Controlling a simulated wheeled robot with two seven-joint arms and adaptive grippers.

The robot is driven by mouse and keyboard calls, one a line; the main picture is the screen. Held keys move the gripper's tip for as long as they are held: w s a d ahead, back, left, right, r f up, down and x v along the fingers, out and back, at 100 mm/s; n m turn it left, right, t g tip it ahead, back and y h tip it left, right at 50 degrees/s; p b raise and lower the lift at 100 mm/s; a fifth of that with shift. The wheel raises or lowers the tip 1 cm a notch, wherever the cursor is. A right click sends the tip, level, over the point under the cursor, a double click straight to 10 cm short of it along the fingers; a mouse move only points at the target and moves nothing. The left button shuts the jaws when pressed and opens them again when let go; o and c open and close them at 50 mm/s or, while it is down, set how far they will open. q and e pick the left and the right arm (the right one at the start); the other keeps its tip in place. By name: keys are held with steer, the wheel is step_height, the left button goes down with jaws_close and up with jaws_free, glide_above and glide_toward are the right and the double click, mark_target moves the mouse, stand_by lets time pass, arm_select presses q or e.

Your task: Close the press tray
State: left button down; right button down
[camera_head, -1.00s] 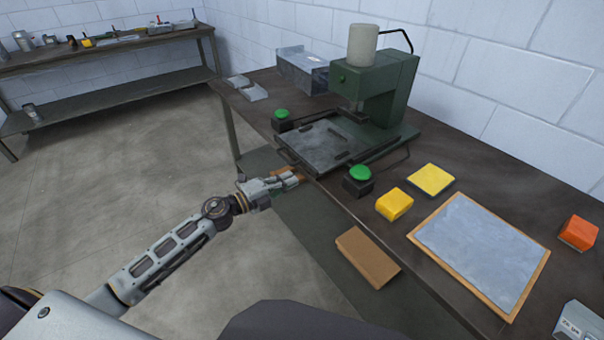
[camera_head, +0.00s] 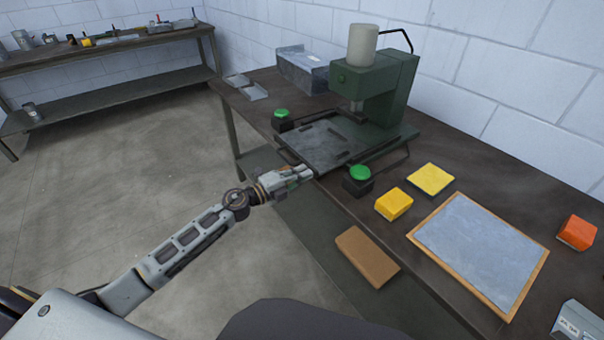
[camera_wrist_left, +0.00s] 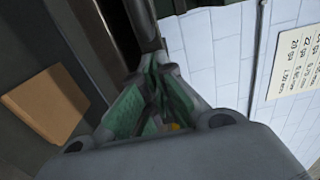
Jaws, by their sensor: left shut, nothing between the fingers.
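The green press (camera_head: 378,88) stands on the dark workbench, with a pale cylinder on top. Its flat grey press tray (camera_head: 328,143) sticks out in front toward the bench's front edge. My left gripper (camera_head: 308,172) is at the tray's front edge, its fingers shut with nothing between them. I cannot tell whether the fingertips touch the tray. In the left wrist view the green-padded fingers (camera_wrist_left: 152,90) are together. My right gripper is not in view.
Green buttons on black boxes stand left (camera_head: 281,118) and right (camera_head: 358,178) of the tray. A yellow block (camera_head: 394,203), a yellow pad (camera_head: 431,179) and a wood-framed grey sheet (camera_head: 480,250) lie to the right. A brown board (camera_head: 367,257) is below the bench's front edge.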

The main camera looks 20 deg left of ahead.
mark_target(325, 162)
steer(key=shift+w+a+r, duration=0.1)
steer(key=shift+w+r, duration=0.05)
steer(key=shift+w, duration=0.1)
